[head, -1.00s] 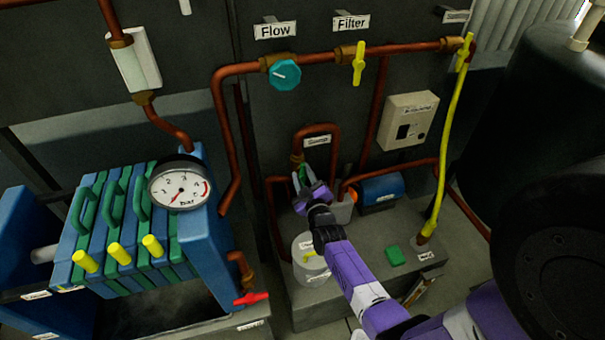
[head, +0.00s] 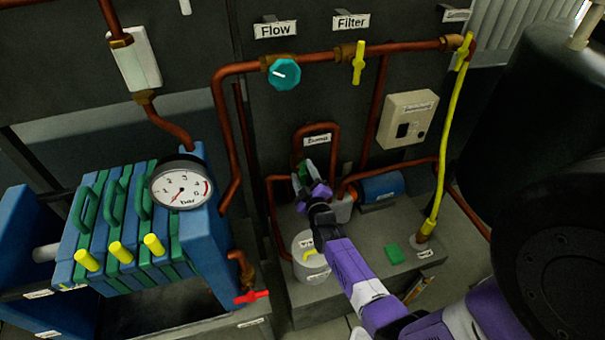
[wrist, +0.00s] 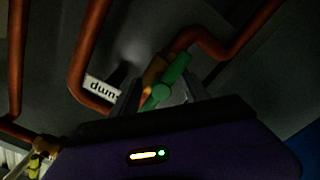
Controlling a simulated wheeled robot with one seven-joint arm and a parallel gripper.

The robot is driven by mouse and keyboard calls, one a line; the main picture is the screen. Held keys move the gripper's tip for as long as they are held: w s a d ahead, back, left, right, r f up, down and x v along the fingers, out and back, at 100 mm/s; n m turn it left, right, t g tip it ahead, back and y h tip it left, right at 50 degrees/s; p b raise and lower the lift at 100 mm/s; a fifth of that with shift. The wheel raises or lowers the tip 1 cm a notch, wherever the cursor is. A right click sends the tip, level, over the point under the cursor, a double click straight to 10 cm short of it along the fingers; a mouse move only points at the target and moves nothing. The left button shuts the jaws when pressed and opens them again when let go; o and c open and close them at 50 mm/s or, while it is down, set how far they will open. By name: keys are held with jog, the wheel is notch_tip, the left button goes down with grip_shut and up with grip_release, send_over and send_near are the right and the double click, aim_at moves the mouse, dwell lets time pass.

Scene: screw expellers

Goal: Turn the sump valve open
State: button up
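The sump valve's green handle (wrist: 172,78) sits on a brass fitting on the copper pipe in the wrist view, slanting up to the right. In the head view the handle (head: 303,172) is small and partly hidden by my gripper, just below the sump label (head: 317,139). My gripper (head: 309,180) is at the valve, with its purple body below the handle. In the wrist view the grey fingers (wrist: 160,99) stand apart on either side of the handle's lower end. Contact with the handle is hard to make out in the dark.
A copper pipe loop (head: 335,150) rises around the valve. A white bucket (head: 308,268) stands below on the grey plinth, with a blue cylinder (head: 382,187) to the right. The filter press (head: 130,230) is to the left, and a large dark tank (head: 530,110) is to the right.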

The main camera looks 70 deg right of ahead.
jog(key=shift+a, duration=0.1)
jog(key=v, duration=0.7)
jog(key=shift+s+a, duration=0.25)
dwell(0.6)
